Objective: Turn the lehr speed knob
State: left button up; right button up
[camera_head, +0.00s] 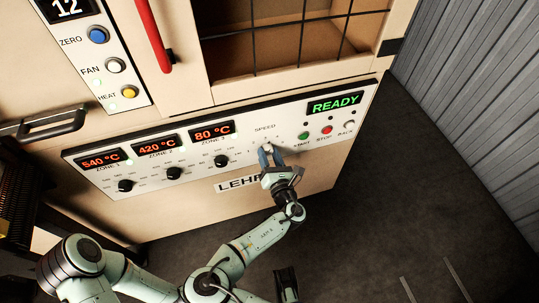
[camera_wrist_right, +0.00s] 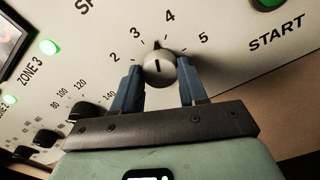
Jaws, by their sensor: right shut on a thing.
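The lehr speed knob (camera_wrist_right: 160,70) is a round pale grey knob on the white panel, under the scale numbers 2 to 5 in the wrist view. Its dark pointer stands between 3 and 4. My right gripper (camera_wrist_right: 161,88) has one blue finger on each side of the knob and is shut on it. In the head view the right gripper (camera_head: 271,153) reaches the panel below the SPEED label, and its fingers largely hide the knob (camera_head: 267,146).
The green START button (camera_head: 303,135), red STOP button (camera_head: 327,130) and pale BACK button (camera_head: 350,125) sit right of the knob, under a READY display (camera_head: 334,104). The black zone 3 knob (camera_head: 221,161) is to the left. Open floor (camera_head: 400,220) lies at right.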

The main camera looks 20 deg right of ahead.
jog(key=shift+n, duration=2.3)
jog(key=o, duration=1.1)
jog(key=shift+c, duration=0.2)
jog(key=shift+s, duration=0.1)
